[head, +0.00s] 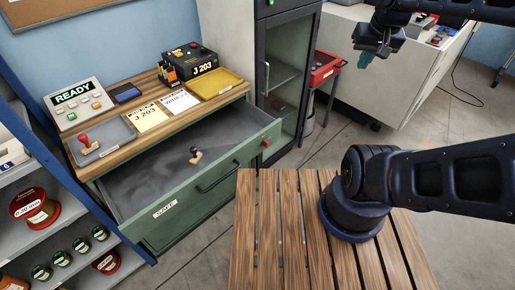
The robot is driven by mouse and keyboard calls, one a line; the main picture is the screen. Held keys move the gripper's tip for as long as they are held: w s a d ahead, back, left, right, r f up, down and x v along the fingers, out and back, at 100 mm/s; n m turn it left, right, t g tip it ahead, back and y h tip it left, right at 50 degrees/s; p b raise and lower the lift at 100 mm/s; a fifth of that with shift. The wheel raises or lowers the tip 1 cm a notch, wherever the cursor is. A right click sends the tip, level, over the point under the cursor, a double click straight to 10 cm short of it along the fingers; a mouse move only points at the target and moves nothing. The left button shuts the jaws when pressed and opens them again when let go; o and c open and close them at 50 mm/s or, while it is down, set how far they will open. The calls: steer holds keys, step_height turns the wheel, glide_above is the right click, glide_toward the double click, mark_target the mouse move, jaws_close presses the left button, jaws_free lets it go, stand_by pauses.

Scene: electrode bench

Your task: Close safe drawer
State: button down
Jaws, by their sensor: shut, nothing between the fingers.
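The safe drawer (186,201) is pulled out of the green cabinet under the wooden bench top. Its green front carries a label reading SAFE and a dark bar handle (218,176). A red knob (265,143) sits near the right end of the front. A stamp (196,156) with a dark knob lies inside on the grey drawer floor. My gripper (366,59) is at the upper right, shut and empty, with teal fingertips pointing down. It is far to the right of the drawer and apart from it.
A shelf with spools (35,206) stands at left. A dark glass-door cabinet (286,70) and a red toolbox (325,66) stand right of the drawer.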

mark_target(274, 140)
steer(key=w+a+f+m+g+y, duration=0.3)
steer(key=w+f+m+g, duration=0.3)
steer(key=f, duration=0.4)
steer(key=w+a+f+m+g+y, duration=0.35)
steer(key=w+f+m, duration=0.4)
steer(key=f, duration=0.25)
steer(key=w+a+f+m+g+y, duration=0.15)
steer(key=f+m+y, duration=0.25)
steer(key=f+m, duration=0.65)
steer(key=w+a+f+m+g+y, duration=0.15)
steer(key=f+m+y, duration=0.35)
steer(key=f, duration=1)
steer(key=shift+g, duration=0.45)
steer(key=shift+s+a+r, duration=0.1)
steer(key=shift+s+a, duration=0.4)
steer(key=shift+a, duration=1.55)
steer(key=shift+s+a+f, duration=0.1)
steer(key=shift+s+a, duration=0.35)
steer(key=shift+a, duration=1.65)
steer(key=shift+s+a+r, duration=0.1)
steer(key=shift+s+a, duration=0.4)
steer(key=shift+a, duration=1.55)
steer(key=shift+w, duration=0.1)
